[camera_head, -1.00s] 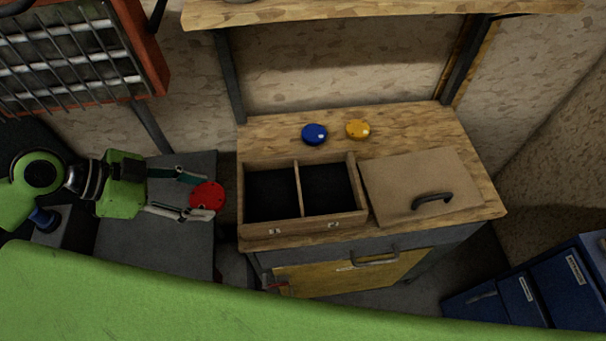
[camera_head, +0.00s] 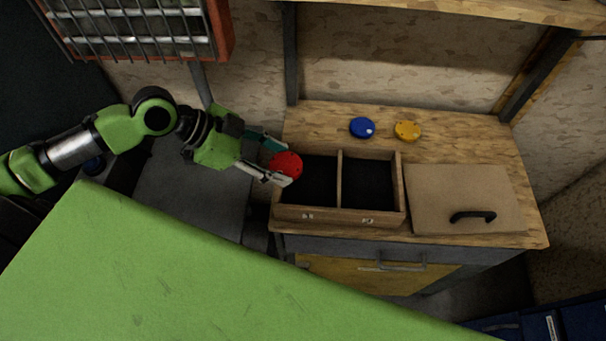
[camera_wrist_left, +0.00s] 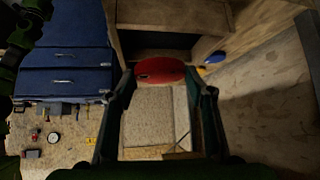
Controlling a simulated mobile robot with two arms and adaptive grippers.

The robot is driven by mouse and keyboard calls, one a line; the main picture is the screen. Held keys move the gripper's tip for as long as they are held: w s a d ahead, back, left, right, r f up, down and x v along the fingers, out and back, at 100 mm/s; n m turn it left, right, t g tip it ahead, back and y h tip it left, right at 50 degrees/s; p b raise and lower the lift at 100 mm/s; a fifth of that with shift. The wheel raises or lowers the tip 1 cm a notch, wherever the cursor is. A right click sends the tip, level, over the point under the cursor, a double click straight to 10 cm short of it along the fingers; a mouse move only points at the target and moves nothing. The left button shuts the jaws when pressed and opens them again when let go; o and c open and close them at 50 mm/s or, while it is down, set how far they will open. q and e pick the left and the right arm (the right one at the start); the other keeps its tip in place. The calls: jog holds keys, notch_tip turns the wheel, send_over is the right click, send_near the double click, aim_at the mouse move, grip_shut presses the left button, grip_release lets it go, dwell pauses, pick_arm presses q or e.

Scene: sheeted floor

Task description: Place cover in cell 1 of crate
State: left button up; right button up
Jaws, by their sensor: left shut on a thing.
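A round red cover (camera_head: 285,166) is held between the fingertips of my left gripper (camera_head: 279,164), which is shut on it. It also shows in the left wrist view (camera_wrist_left: 160,71), between the two fingers. The cover is at the left edge of the wooden crate (camera_head: 340,216), seemingly above its left wall. The crate has two dark, empty-looking cells split by a divider, with small labels on its front that I cannot read. My right gripper is not in view.
A blue cover (camera_head: 362,127) and a yellow cover (camera_head: 407,130) lie on the wooden worktop (camera_head: 445,147) behind the crate. A flat brown lid with a black handle (camera_head: 466,199) lies right of it. A shelf (camera_head: 450,12) hangs above.

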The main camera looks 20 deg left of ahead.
pick_arm(q)
jog(key=x, duration=0.3)
jog(key=w+p+x, duration=0.1)
jog(key=x, duration=0.3)
jog(key=shift+a+r, duration=0.1)
jog(key=shift+a, duration=0.15)
jog(key=shift+w+d+f, duration=0.2)
jog(key=shift+d+f, duration=0.05)
jog(key=shift+f, duration=0.25)
notch_tip(320, 180, down, 3)
jog(key=shift+d+p, duration=0.1)
jog(key=shift+p, duration=0.9)
jog(key=shift+f, duration=0.2)
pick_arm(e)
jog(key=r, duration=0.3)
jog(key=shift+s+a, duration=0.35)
pick_arm(q)
jog(key=o, duration=0.9)
jog(key=shift+f, duration=0.25)
jog(key=shift+c, duration=0.2)
jog(key=o, duration=0.4)
jog(key=shift+r, duration=0.1)
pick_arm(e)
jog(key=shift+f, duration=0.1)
